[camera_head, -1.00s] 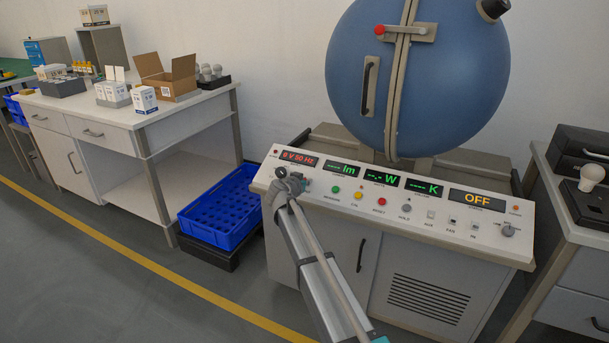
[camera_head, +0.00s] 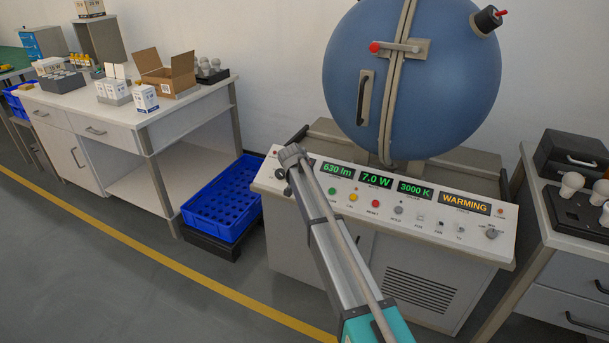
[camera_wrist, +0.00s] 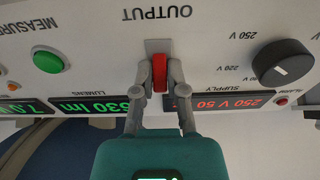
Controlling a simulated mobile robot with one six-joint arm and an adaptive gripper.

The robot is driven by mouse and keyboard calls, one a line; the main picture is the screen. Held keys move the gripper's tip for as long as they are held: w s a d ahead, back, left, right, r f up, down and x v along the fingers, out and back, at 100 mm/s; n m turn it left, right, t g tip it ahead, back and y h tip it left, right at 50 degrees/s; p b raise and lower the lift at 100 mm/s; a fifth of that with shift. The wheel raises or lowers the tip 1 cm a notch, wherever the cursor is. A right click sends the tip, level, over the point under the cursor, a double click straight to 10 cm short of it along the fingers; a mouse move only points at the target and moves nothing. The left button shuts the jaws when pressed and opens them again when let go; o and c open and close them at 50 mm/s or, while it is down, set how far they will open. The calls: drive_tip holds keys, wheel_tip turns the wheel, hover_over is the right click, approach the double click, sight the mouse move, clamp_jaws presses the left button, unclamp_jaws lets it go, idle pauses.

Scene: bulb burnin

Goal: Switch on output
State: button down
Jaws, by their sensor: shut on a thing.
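The red output switch (camera_wrist: 159,74) sits on the white front panel under the upside-down label OUTPUT in the wrist view. My gripper (camera_wrist: 160,84) is shut on it, one finger on each side. In the head view my gripper (camera_head: 291,160) is at the left end of the sloping console (camera_head: 400,215), and it and my arm hide the switch and the supply display. The supply display (camera_wrist: 222,102) in the wrist view reads 250 V 50, its end cut off. The lumens display (camera_head: 337,170) reads 630 lm, the watt display (camera_head: 376,180) 7.0 W, the colour display (camera_head: 415,189) 3000 K. The status display (camera_head: 465,203) reads WARMING.
A black supply knob (camera_wrist: 283,63) and a green measure button (camera_wrist: 47,60) flank the switch. A blue sphere (camera_head: 415,80) stands behind the console. A blue crate (camera_head: 222,200) is on the left, and a bench with a bulb tray (camera_head: 570,210) is on the right.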

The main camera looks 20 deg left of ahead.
drive_tip(key=shift+w+g, duration=0.15)
drive_tip(key=shift+g, duration=0.35)
drive_tip(key=c, duration=0.7)
unclamp_jaws()
drive_tip(key=shift+f, duration=0.1)
drive_tip(key=shift+s+f+t+b, duration=0.15)
drive_tip(key=shift+s+t+b, duration=0.15)
drive_tip(key=shift+t+b, duration=0.45)
drive_tip(key=t+b, duration=0.1)
drive_tip(key=b, duration=0.1)
drive_tip(key=t+b, duration=0.2)
drive_tip(key=shift+s+f, duration=0.15)
drive_tip(key=shift+s, duration=0.2)
drive_tip(key=t+b, duration=0.2)
drive_tip(key=b, duration=0.1)
drive_tip(key=t+b, duration=0.2)
drive_tip(key=shift+s+f+h, duration=0.2)
drive_tip(key=shift+s+h, duration=0.1)
drive_tip(key=t+b, duration=0.2)
drive_tip(key=b, duration=0.1)
drive_tip(key=t+b, duration=0.1)
drive_tip(key=b, duration=0.3)
drive_tip(key=shift+s+f+t, duration=0.2)
drive_tip(key=shift+f+t, duration=0.15)
